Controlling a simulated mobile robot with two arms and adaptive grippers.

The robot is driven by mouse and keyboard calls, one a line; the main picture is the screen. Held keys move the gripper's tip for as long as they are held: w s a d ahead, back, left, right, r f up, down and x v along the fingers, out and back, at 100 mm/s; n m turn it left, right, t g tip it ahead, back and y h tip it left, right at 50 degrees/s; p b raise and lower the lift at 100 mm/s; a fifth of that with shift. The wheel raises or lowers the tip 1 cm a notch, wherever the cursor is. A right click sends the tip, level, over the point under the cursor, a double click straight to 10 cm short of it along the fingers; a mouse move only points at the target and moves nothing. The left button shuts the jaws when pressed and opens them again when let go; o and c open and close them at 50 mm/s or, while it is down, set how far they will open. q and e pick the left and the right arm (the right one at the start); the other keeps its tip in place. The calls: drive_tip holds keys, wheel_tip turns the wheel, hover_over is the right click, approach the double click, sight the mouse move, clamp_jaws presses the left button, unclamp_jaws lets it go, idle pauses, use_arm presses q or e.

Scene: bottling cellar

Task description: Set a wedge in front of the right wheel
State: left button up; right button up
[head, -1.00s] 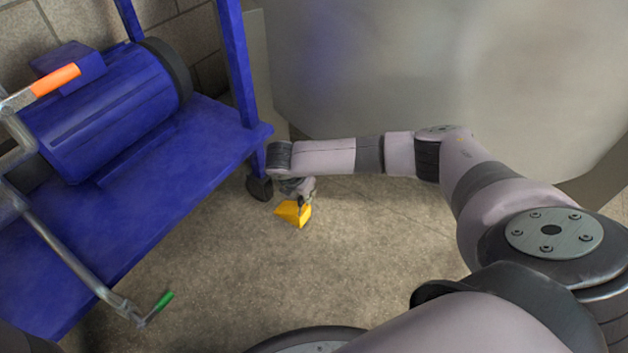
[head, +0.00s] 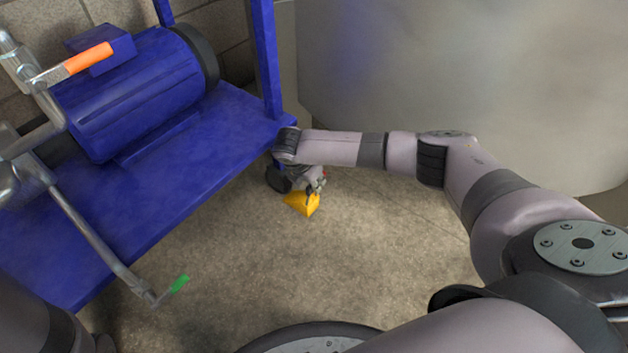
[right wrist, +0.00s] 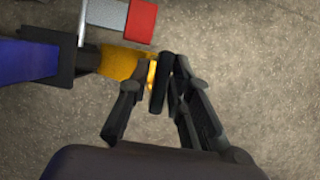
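The yellow wedge (head: 301,203) is low over or on the floor, just to the right of and nearer me than the dark right wheel (head: 278,179) of the blue cart. A small gap seems to separate them in the head view; whether they touch I cannot tell. My right gripper (head: 316,190) is on the wedge's right side. In the right wrist view its dark fingers (right wrist: 152,82) close on the right end of the wedge (right wrist: 120,62), partly hiding it. A dark part, probably the wheel (right wrist: 78,62), is left of the wedge. My left gripper is out of view.
The blue cart (head: 190,180) carries a blue motor (head: 130,95) and metal pipes with an orange handle (head: 88,58) and a green handle (head: 179,285). A large grey tank (head: 460,80) stands behind my right arm. The floor (head: 230,270) before the cart is clear.

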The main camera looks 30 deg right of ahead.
drive_tip(key=shift+o, duration=1.4)
